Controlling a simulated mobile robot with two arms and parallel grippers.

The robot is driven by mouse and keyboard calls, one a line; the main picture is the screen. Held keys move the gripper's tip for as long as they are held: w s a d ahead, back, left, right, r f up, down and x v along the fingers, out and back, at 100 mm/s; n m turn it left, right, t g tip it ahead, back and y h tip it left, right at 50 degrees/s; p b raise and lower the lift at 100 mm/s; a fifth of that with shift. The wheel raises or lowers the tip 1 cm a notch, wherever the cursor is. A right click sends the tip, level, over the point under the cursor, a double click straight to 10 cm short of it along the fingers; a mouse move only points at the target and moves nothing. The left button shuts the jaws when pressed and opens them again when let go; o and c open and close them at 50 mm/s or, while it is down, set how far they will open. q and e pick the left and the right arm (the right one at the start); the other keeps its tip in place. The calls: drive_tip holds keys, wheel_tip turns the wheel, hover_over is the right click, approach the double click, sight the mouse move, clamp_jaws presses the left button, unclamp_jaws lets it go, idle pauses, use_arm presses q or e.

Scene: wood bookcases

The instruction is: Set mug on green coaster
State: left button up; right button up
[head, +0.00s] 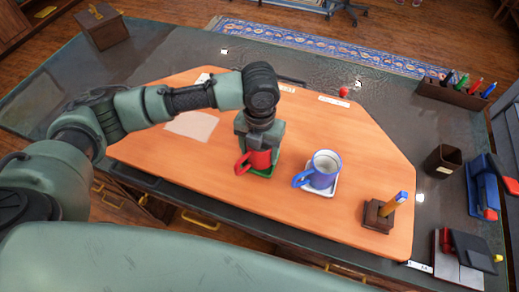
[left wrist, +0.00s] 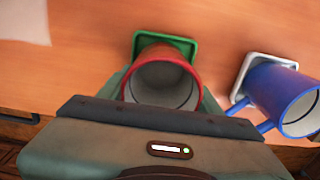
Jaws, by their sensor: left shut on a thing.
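A red mug (head: 259,160) is at the middle of the orange board, with my left gripper (head: 260,145) over it from above. It shows upright in the left wrist view (left wrist: 163,84), its rim partly covered by the gripper body. The left gripper is shut on the red mug. A green coaster (head: 266,174) lies under the mug; its corner shows in the left wrist view (left wrist: 140,42). I cannot tell whether the mug's base touches it. A blue mug (head: 325,170) stands on a white coaster (head: 332,190) to the right. My right gripper is not in view.
The orange board (head: 350,125) lies on a dark desk (head: 300,70). A wooden holder (head: 377,214) stands at its right front, with a pen tray (head: 453,92) and dark cup (head: 443,160) beyond. A paper (head: 191,126) lies to the left.

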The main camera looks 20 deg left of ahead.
use_arm(q)
drive_tip(key=shift+w+f, duration=0.1)
drive_tip(key=shift+f, duration=0.05)
drive_tip(key=shift+f, duration=0.1)
drive_tip(key=o, duration=1.7)
drive_tip(key=shift+r, duration=0.35)
wheel_tip(320, 180, up, 12)
drive_tip(key=b, duration=0.2)
drive_tip(key=shift+f, duration=0.25)
